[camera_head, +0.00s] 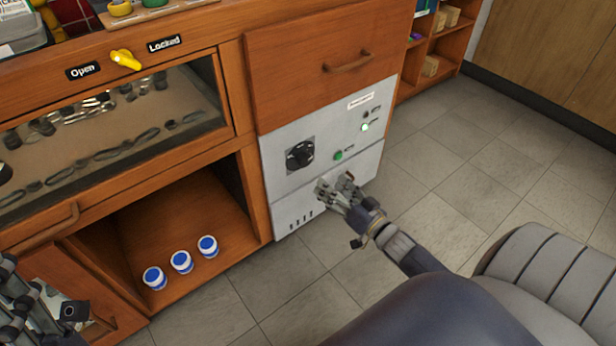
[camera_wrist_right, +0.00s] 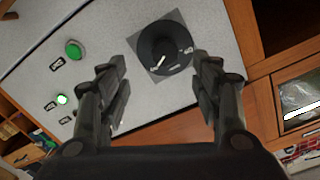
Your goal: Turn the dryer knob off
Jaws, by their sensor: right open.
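The dryer's black round knob (camera_head: 300,154) sits on a grey square plate on the white dryer panel (camera_head: 285,190), below the wooden drawer. In the right wrist view the knob (camera_wrist_right: 165,46) lies ahead between the two fingers, with a white pointer mark on its face. My right gripper (camera_head: 336,182) is open and empty, in front of the panel, lower right of the knob in the head view. The fingers appear apart from the knob. My left gripper (camera_head: 40,312) shows partly at the lower left corner; its fingers are unclear.
A green button (camera_head: 338,155) and a lit green lamp (camera_head: 365,127) are right of the knob. A drawer handle (camera_head: 348,62) juts out above. Several blue-lidded jars (camera_head: 181,262) stand in the open cabinet at left. Floor (camera_head: 470,170) at right is clear.

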